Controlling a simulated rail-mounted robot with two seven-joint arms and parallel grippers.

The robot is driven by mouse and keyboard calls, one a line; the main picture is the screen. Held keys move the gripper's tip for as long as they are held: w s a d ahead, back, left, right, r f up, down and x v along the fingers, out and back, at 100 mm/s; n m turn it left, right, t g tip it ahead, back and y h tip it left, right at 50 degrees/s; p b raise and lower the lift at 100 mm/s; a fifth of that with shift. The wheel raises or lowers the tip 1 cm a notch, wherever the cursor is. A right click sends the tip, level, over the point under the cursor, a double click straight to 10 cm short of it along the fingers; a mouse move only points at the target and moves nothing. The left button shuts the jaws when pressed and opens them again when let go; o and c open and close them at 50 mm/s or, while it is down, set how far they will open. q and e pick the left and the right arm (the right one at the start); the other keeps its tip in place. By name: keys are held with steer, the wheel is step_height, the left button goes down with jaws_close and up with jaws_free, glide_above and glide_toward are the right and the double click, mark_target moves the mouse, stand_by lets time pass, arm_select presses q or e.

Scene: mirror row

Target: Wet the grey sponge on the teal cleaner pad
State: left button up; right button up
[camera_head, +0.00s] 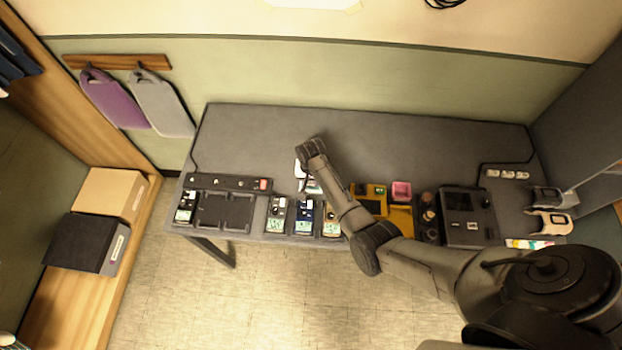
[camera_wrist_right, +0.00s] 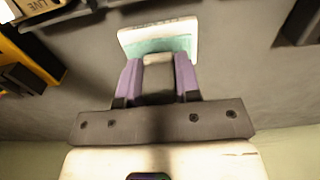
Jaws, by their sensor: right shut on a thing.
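My right gripper (camera_wrist_right: 158,84) is shut on the grey sponge (camera_wrist_right: 157,61), which sits between its two purple fingers in the right wrist view. The teal cleaner pad (camera_wrist_right: 180,42), teal with a whitish border, lies just beyond the fingertips there. The sponge's far end overlaps the pad's near edge in that view; I cannot tell if they touch. In the head view the pad (camera_head: 313,187) shows in part below my right wrist, near the middle of the table. The sponge is hidden there by my arm. My left gripper is not in view.
The long grey table (camera_head: 430,140) is clear along its back. Several small devices stand along its front edge, with a black tray (camera_head: 225,212) at left. A yellow case (camera_head: 402,216), a pink box (camera_head: 401,190) and a dark console (camera_head: 465,215) stand right of the pad.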

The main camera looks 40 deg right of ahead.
steer(key=shift+f, duration=0.4)
stand_by(0.7)
steer(key=shift+f, duration=0.1)
stand_by(0.9)
stand_by(0.4)
step_height(320, 180, up, 5)
steer(key=p, duration=0.5)
steer(key=shift+p, duration=0.35)
steer(key=shift+r+p, duration=0.65)
steer(key=shift+r, duration=0.45)
